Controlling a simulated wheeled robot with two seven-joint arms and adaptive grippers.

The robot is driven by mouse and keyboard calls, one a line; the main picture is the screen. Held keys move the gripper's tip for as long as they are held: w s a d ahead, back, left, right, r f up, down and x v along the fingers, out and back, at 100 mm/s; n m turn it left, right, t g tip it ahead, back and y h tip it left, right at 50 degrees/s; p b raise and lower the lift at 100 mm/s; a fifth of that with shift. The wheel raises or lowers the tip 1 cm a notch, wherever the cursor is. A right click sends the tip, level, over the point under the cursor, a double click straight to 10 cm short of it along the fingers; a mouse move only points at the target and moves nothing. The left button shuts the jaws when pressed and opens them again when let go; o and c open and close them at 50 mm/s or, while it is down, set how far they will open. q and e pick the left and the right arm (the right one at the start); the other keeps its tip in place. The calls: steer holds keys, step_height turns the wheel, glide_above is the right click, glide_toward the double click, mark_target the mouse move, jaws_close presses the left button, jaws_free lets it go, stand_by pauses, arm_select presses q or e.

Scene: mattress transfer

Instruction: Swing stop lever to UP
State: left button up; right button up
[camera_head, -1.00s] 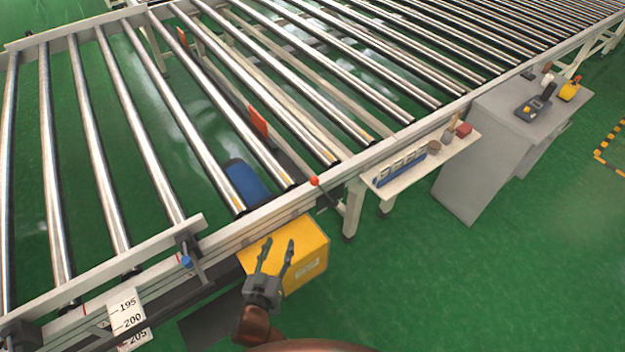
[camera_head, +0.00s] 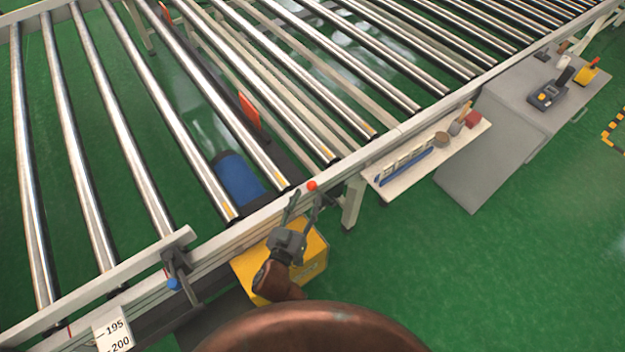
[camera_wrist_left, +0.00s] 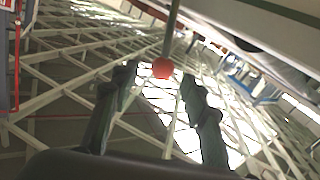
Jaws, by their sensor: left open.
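The stop lever's red ball knob (camera_head: 312,185) shows at the conveyor's near side rail, just beyond my left gripper (camera_head: 305,199) in the head view. My left gripper is open, with its two fingers pointing up toward the knob. In the left wrist view the red knob (camera_wrist_left: 162,68) appears between the tips of the open left gripper (camera_wrist_left: 158,76), with a thin grey rod (camera_wrist_left: 173,30) running up from it. I cannot tell whether the fingers touch the knob. An orange-red plate (camera_head: 249,109) stands among the rollers. My right gripper is not in view.
A yellow box (camera_head: 312,262) sits below my left gripper. A small shelf (camera_head: 440,165) with tools is fixed to the right of the lever. A blue knob (camera_head: 173,284) and a scale plate (camera_head: 112,333) are at lower left.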

mark_target(312, 185)
arm_select(q)
steer(key=x, duration=0.4)
steer(key=shift+w+a+b, duration=0.1)
steer(key=shift+a+b, duration=0.1)
steer(key=shift+b, duration=0.1)
steer(key=shift+w+d, duration=0.15)
steer(key=shift+w, duration=0.4)
steer(key=shift+w+d, duration=0.15)
steer(key=c, duration=0.7)
jaws_close()
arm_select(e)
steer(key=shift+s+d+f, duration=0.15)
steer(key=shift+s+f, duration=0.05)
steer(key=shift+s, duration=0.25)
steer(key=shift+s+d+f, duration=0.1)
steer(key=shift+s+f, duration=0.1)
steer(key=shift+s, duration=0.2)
